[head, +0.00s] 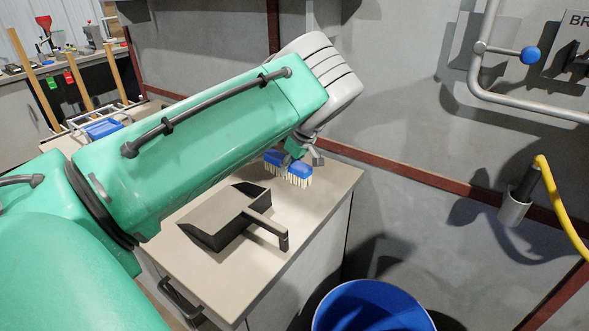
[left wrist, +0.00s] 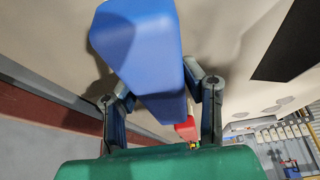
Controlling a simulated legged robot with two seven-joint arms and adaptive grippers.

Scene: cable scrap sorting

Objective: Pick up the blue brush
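The blue brush (head: 290,164) has a blue block and pale bristles pointing down. It is at the far end of the counter top, and I cannot tell whether the bristles touch it. My left gripper (head: 305,154) is right at the brush, partly hidden behind my forearm. In the left wrist view the blue block (left wrist: 140,50) lies between the two fingers of my left gripper (left wrist: 160,100), one on each side. The fingers are close to its sides, but firm contact is not clear. My right gripper is not in view.
A black dustpan (head: 215,217) with a raised handle lies on the counter (head: 312,225), nearer than the brush. A blue bin (head: 370,308) stands on the floor beside the counter. A wall with a red-brown rail (head: 400,177) runs behind. A yellow hose (head: 560,210) hangs at right.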

